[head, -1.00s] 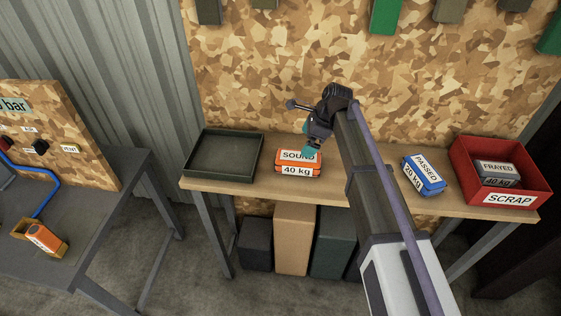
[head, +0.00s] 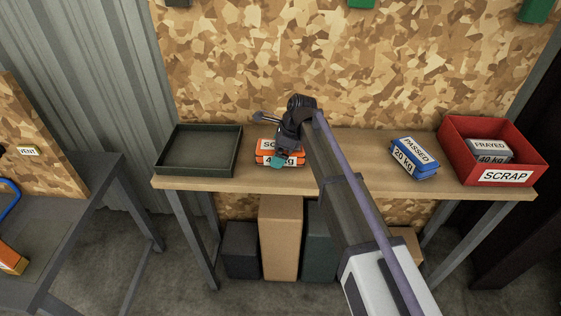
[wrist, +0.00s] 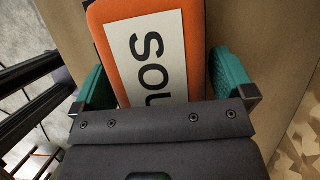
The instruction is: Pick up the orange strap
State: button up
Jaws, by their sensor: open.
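The orange strap (head: 264,159) is a folded bundle lying on the wooden bench, with white labels reading SOUND and 40 kg, partly hidden behind my gripper in the head view. My gripper (head: 279,160) is right at the strap, its teal fingertips in front of the labels. In the wrist view the strap (wrist: 110,14) lies between the two open teal fingers of my gripper (wrist: 163,84), one on each side. The near end of the strap is hidden by the gripper body. I cannot tell whether either finger touches it.
On the wooden bench (head: 340,178), an empty dark green tray (head: 170,172) stands to the left. A blue strap marked PASSED 20 kg (head: 414,158) lies to the right. A red SCRAP bin (head: 526,162) holds a grey FRAYED strap (head: 490,150). Bench between orange and blue straps is mostly clear.

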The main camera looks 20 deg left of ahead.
jog(key=shift+r, duration=0.1)
jog(key=c, duration=1)
notch_tip(320, 180, up, 10)
jog(key=p, duration=1)
jog(key=shift+r+p, duration=0.15)
jog(key=shift+p, duration=0.2)
jog(key=shift+c, duration=0.2)
